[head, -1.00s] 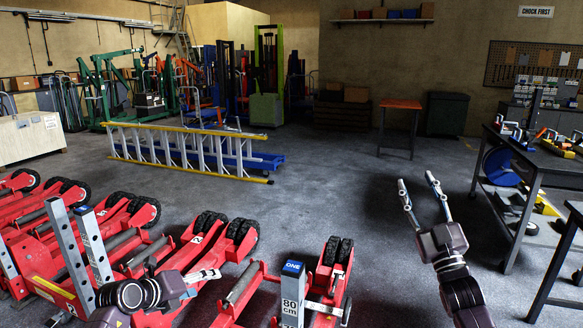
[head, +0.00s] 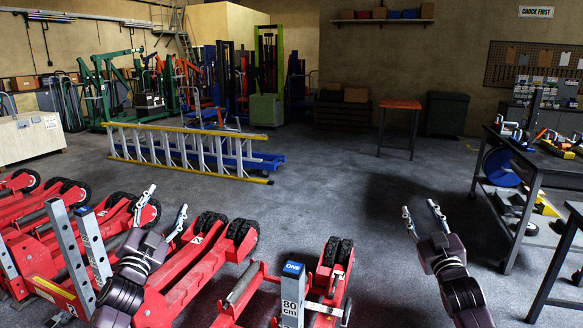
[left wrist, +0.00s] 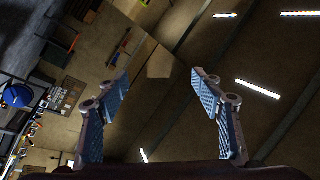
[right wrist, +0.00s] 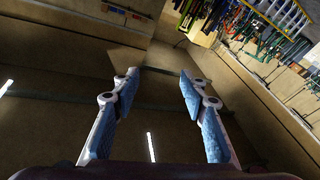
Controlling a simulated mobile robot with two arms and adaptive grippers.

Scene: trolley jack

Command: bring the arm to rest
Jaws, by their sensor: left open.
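My left gripper (head: 164,211) is in front of the row of red trolley jacks in the head view, pointing up and away. Its fingers are spread, and the left wrist view shows them apart (left wrist: 160,88) with nothing between. My right gripper (head: 421,211) is over bare floor right of the jacks, also pointing up. Its fingers are apart and empty in the right wrist view (right wrist: 159,82). A red jack (head: 187,270) is partly hidden behind my left arm. Another red jack (head: 335,270) stands at the bottom centre beside a post marked ONE 80 cm (head: 292,295).
A dark workbench (head: 535,165) with tools stands at the right. A yellow and grey ladder (head: 185,152) lies on its side behind the jacks. An orange-topped table (head: 400,105) stands at the back. The middle floor (head: 330,195) is clear.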

